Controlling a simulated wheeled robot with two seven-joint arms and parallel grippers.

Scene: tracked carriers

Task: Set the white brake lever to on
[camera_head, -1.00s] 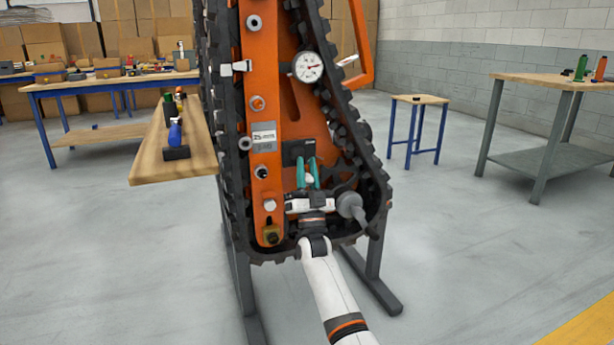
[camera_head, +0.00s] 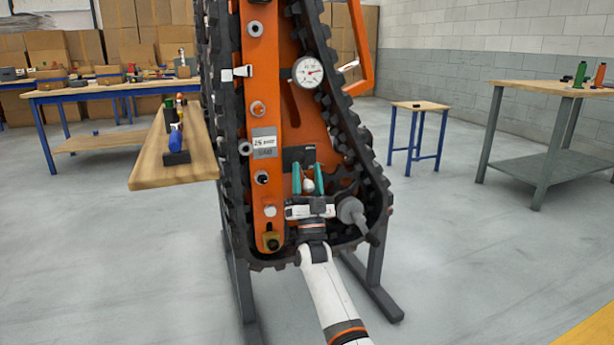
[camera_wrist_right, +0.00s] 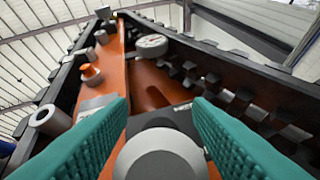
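A white round knob (camera_head: 307,185), which seems to be the end of the brake lever, sits low on the orange carrier in front of a black plate (camera_head: 292,156). The right wrist view shows it as a large pale grey-white round end (camera_wrist_right: 160,162), hiding whatever shaft lies behind it. My right gripper (camera_head: 308,172) is open, its teal fingers upright on either side of the knob. In the right wrist view the fingers (camera_wrist_right: 160,115) stand wide apart, with the knob low between them; firm contact cannot be made out. My left gripper is out of view.
Black track (camera_head: 370,175) surrounds the orange side plate (camera_head: 262,100). A grey handle (camera_head: 352,212) juts out just right of my gripper. A gauge (camera_head: 308,71) and a white clip (camera_head: 238,72) are higher up. A wooden shelf (camera_head: 150,168) is at left.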

